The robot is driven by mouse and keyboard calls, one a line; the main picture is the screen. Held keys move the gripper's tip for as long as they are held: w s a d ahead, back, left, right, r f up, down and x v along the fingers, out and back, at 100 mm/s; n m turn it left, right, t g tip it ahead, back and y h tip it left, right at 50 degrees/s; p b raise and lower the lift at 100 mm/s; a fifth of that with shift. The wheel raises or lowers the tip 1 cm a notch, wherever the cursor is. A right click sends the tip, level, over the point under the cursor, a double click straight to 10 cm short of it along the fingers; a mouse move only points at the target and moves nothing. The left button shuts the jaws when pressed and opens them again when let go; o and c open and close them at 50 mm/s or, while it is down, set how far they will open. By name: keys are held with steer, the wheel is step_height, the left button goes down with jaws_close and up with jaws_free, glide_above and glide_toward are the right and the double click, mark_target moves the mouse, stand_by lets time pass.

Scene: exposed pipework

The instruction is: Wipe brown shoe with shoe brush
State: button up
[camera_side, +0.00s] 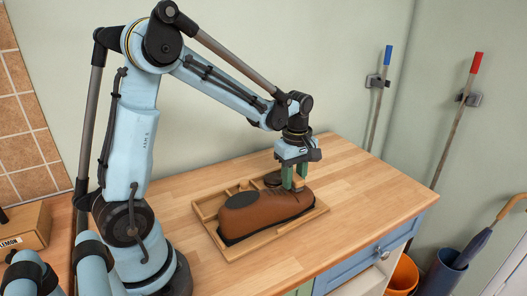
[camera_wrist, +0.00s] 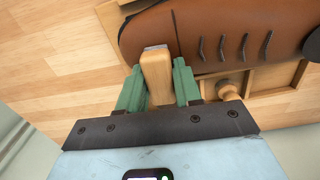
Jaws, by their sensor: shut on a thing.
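The brown shoe (camera_side: 265,211) lies in a shallow wooden tray (camera_side: 282,234) on the wooden worktop. A dark oval patch shows on its upper at the left. In the wrist view, the shoe (camera_wrist: 205,30) runs along the top with a seam and several dark slits. My gripper (camera_side: 293,182) points down at the right part of the shoe. Its green fingers (camera_wrist: 158,85) are shut on a light wooden piece, apparently the shoe brush (camera_wrist: 157,78). The brush's far end overlaps the shoe in the wrist view. Its bristles are mostly hidden, and I cannot tell whether they touch.
A round wooden knob (camera_wrist: 229,90) sits in a tray compartment beside the shoe. A dark round item (camera_side: 272,179) is behind my gripper. A cardboard box (camera_side: 25,226) stands at the far left. The worktop (camera_side: 365,190) is clear right of the tray.

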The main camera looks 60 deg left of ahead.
mark_target(306, 197)
steer(key=d, duration=0.5)
steer(key=shift+w, duration=0.15)
step_height(306, 197, up, 8)
steer(key=shift+r, duration=0.15)
stand_by(0.3)
steer(key=shift+a, duration=0.1)
stand_by(0.3)
